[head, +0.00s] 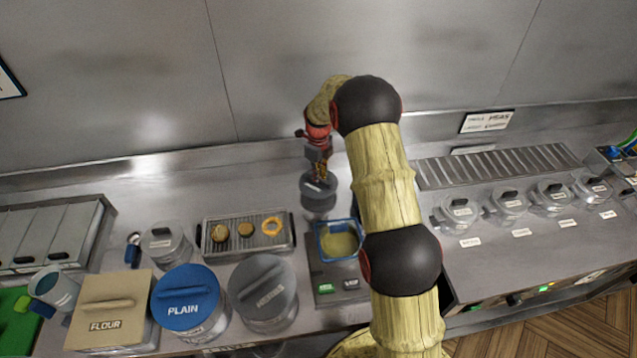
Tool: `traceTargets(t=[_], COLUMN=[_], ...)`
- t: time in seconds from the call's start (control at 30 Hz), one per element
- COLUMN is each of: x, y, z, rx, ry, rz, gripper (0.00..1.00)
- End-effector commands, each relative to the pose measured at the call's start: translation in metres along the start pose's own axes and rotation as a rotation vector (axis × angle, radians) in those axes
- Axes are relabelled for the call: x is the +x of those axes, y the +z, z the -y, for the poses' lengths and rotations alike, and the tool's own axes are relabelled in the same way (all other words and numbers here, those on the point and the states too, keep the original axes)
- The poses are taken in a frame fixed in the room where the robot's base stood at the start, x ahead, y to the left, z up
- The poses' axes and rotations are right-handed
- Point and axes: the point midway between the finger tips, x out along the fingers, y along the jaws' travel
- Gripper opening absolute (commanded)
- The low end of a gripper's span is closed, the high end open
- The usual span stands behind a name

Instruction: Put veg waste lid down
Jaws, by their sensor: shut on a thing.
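The lid is about level, over a dark round container (318,206). From this angle I cannot tell whether the lid rests on the container or hovers just above it. My gripper hides part of the lid's top and its handle.
A wire-rack tray (206,249) with several fried pieces lies to the left. Blue PLAIN (186,296), grey (262,288) and beige FLOUR (106,310) lidded bins stand in front. Several clear lidded jars (460,211) line the right side. My arm hides the counter right of the basin (323,243).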

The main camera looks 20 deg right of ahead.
Motion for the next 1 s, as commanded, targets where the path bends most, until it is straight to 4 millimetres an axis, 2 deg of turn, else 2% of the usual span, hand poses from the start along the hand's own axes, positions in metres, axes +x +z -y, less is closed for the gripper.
traceTargets(t=[0.1, 0.2, 0.57, 0.6, 0.9, 1.0], x=[0.02, 0.029, 0.033, 0.033, 0.032, 0.032], y=[-0.001, -0.001, -0.001, -0.001, -0.001, -0.001], z=[-0.001, -0.001, -0.001, -0.001, -0.001, -0.001], rx=[0.0, 0.0, 0.0, 0.0, 0.0, 0.0], ry=[0.003, 0.001, 0.001, 0.001, 0.001, 0.001], rz=[-0.003, -0.002, -0.001, -0.001, -0.001, -0.001], gripper=[0.0, 0.0, 0.0, 0.13, 0.3, 0.3])
